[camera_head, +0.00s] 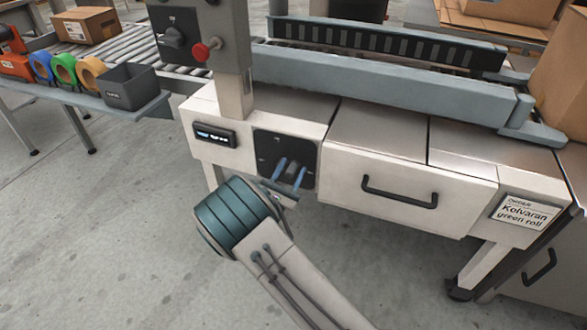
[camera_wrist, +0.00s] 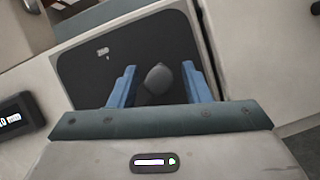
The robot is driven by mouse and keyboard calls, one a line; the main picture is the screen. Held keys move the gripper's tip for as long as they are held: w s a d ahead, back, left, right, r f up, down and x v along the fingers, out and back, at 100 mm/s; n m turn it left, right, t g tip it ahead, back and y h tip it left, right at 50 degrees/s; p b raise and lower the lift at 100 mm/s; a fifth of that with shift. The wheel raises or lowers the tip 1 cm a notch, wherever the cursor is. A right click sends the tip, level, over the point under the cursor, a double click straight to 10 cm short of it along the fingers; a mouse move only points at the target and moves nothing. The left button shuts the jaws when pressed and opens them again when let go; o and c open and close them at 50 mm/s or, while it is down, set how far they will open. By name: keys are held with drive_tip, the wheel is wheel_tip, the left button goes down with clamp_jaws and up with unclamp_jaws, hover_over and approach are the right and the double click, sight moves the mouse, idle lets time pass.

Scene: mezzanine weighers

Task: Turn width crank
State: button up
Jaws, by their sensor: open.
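The width crank shows in the wrist view as a dark grey rounded knob (camera_wrist: 158,78) in front of a black panel (camera_wrist: 92,72). In the head view the black panel (camera_head: 266,145) is on the front of the pale machine, right of a small display. My gripper (camera_wrist: 160,82) is open, with one blue finger on each side of the knob. I cannot tell whether either finger touches it. In the head view my gripper (camera_head: 290,172) reaches the panel and hides much of the crank.
A drawer with a black handle (camera_head: 399,192) is right of the panel. A control post with a red button (camera_head: 201,52) rises above it. A small display (camera_head: 214,134) is left of it. A side table at left holds tape rolls (camera_head: 65,69) and a dark bin (camera_head: 130,86).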

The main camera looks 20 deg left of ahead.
drive_tip(key=shift+x, duration=1.05)
drive_tip(key=c, duration=0.8)
drive_tip(key=shift+o, duration=0.2)
drive_tip(key=shift+d+f+m, duration=0.1)
drive_tip(key=shift+f+m, duration=0.05)
drive_tip(key=shift+m, duration=0.15)
drive_tip(key=m+h, duration=0.1)
drive_tip(key=m, duration=0.1)
drive_tip(key=f+m+g+h+b, duration=0.1)
drive_tip(key=m, duration=0.1)
drive_tip(key=f+m, duration=0.1)
drive_tip(key=shift+d+m+g+h+b, duration=0.3)
drive_tip(key=shift+m+g+h+b, duration=0.1)
drive_tip(key=shift+s+f+m+g+h+b, duration=0.1)
drive_tip(key=shift+f+m+g+h+b, duration=0.15)
drive_tip(key=shift+m, duration=0.6)
drive_tip(key=shift+w+f+m+g+h+b, duration=0.15)
drive_tip(key=shift+f+m+g+b, duration=0.2)
drive_tip(key=shift+m, duration=0.55)
drive_tip(key=shift+s+f+m+g+h+b, duration=0.2)
drive_tip(key=shift+f+m+g, duration=0.15)
drive_tip(key=shift+m, duration=0.5)
